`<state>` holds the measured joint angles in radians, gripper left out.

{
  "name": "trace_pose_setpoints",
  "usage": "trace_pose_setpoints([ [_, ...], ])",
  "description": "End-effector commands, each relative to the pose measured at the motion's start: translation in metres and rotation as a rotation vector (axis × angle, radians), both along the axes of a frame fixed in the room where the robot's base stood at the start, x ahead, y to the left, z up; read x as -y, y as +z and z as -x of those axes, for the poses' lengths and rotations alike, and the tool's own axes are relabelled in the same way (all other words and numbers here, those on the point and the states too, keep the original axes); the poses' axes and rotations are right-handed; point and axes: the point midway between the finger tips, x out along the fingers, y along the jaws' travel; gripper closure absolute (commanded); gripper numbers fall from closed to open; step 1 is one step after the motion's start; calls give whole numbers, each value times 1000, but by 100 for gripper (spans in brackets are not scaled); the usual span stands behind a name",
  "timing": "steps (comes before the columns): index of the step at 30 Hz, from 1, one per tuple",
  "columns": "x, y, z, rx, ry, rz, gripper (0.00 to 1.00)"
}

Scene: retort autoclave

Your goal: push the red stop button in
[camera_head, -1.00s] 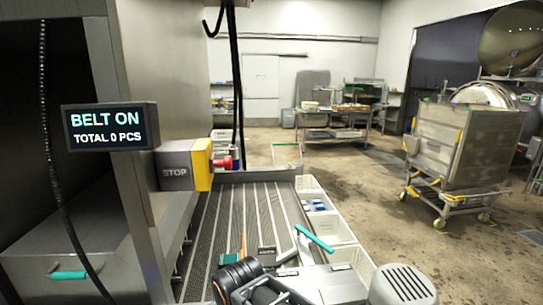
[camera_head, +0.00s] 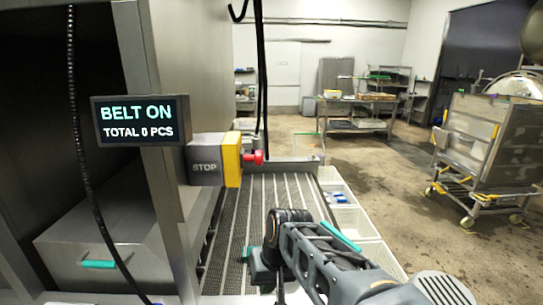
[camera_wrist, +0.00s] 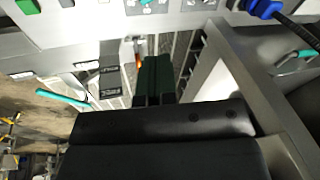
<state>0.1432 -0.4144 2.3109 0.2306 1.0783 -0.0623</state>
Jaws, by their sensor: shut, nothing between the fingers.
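The red stop button (camera_head: 258,157) sticks out to the right from the yellow face (camera_head: 232,159) of a grey box marked STOP (camera_head: 205,166). It stands at the left edge of the conveyor, below and right of a display reading BELT ON, TOTAL 0 PCS (camera_head: 139,121). My gripper (camera_head: 257,268) is low over the belt, below the button in the picture and clearly apart from it. The wrist view shows its dark green fingers (camera_wrist: 153,77) together, with nothing between them. I cannot make out the red button in the wrist view.
The ribbed conveyor belt (camera_head: 240,205) runs away from me. White bins (camera_head: 352,222) line its right side. A black cable (camera_head: 261,85) hangs behind the button. A steel cart (camera_head: 476,150) stands on the floor at right, and a steel table (camera_head: 357,112) at the back.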

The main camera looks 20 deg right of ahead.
Motion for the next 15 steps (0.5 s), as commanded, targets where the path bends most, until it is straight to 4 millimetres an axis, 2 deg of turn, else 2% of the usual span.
trace_pose_setpoints([
  [1, 5, 18, -15, -44, -50, -84, 100],
  [5, 21, 60, -59, -121, -151, -372, 100],
  [8, 45, 94, -94, -125, -189, -603, 100],
  [12, 96, 137, -131, -60, -195, -893, 100],
  [15, 137, 161, -145, 17, -173, -1056, 100],
])
